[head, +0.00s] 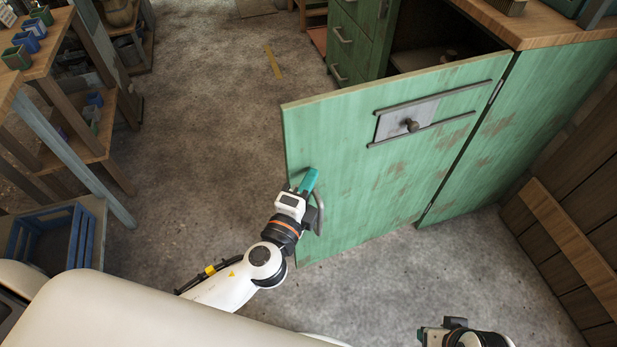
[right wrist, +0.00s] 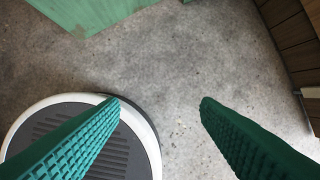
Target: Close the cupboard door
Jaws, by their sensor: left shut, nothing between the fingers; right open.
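The green cupboard door (head: 370,160) stands open in the head view, swung out from the cupboard (head: 530,120), with the dark inside showing behind its top edge. The door has a knob on a metal plate (head: 408,122) and a curved handle (head: 319,215) near its free edge. My left gripper (head: 309,180) is shut and empty, close to the door's face by the handle; I cannot tell whether it touches. My right gripper (right wrist: 160,102) is open and empty above the floor. A green panel (right wrist: 90,12) shows at the top of the right wrist view.
Wooden shelves (head: 75,100) with small pots stand at the left, with a blue crate (head: 50,240) below. Green drawers (head: 350,45) stand behind the door. A wood-panelled wall (head: 570,240) closes off the right. The concrete floor (head: 200,130) between is mostly clear.

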